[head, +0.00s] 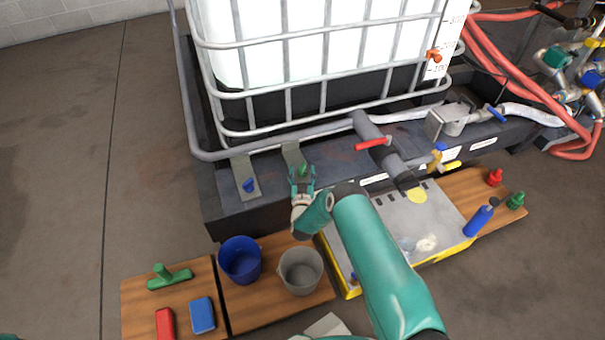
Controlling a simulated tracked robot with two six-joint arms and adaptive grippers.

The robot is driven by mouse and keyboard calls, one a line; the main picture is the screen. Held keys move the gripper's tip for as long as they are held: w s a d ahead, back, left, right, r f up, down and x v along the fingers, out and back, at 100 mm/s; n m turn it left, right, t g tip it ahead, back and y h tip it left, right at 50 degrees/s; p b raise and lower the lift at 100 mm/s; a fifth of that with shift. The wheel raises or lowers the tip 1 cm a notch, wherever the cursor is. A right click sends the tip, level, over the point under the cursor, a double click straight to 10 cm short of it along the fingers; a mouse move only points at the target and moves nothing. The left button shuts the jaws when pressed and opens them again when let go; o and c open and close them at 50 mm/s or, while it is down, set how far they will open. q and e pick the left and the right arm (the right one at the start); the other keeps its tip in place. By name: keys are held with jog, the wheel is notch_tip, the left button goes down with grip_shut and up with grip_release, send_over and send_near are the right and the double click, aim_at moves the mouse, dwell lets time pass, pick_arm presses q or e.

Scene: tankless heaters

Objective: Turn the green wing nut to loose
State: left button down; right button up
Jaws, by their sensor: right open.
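The green wing nut (303,170) sits on a grey metal bracket (291,152) at the foot of the caged white tank. My right gripper (302,177) reaches up to it from below, with its teal fingers open on either side of the nut. I cannot tell whether the fingers touch it. A blue wing nut (249,185) sits on a like bracket to the left. My left gripper is not in view.
The white tank (310,40) stands in a metal cage on a dark base. A pipe with a red handle (372,143) juts out to the right of the gripper. A blue bucket (240,259) and a grey bucket (300,271) stand below on wooden boards.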

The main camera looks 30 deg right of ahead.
jog(key=shift+w+d, duration=0.2)
jog(key=shift+w, duration=0.15)
grip_shut()
jog(key=shift+d+y, duration=0.1)
jog(key=shift+y, duration=0.2)
